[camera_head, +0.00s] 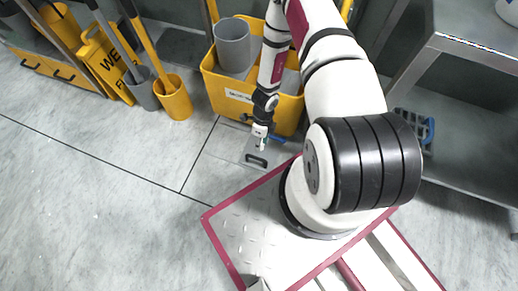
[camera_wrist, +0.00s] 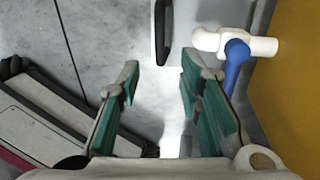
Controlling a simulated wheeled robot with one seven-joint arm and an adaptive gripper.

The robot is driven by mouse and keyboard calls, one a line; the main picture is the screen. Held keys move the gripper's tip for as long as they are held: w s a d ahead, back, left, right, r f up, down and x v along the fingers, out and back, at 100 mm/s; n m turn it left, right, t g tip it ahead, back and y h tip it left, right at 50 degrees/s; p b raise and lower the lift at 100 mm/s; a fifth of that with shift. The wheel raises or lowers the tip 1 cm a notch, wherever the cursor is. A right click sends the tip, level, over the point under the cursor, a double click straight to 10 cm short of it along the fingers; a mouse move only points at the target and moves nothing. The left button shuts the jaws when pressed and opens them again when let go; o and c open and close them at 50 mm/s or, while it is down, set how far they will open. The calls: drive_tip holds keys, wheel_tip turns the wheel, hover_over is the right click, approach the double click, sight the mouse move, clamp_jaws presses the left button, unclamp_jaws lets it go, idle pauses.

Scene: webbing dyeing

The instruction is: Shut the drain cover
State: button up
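The drain cover (camera_head: 248,149) looks like a pale grey plate low at the floor, just in front of the yellow bucket cart. A black bar handle (camera_head: 257,161) is on it. I cannot tell whether the plate lies flat or is raised. In the wrist view the black handle (camera_wrist: 162,32) stands upright at the top middle, beyond the fingertips. My gripper (camera_wrist: 160,68) is open with its two green-padded fingers apart and nothing between them. In the head view my gripper (camera_head: 259,143) is pointed down over the plate, close to the handle; whether it touches is unclear.
A white pipe with a blue lever (camera_wrist: 236,55) is close to the right finger. The yellow cart (camera_head: 228,98) stands behind my gripper. A yellow wet-floor sign (camera_head: 104,62) and mop buckets are at left, a metal shelf (camera_head: 455,130) at right. Floor at left is clear.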

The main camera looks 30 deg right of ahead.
drive_tip(key=shift+w+d+r, duration=0.1)
drive_tip(key=shift+d+r, duration=0.1)
drive_tip(key=shift+r, duration=1)
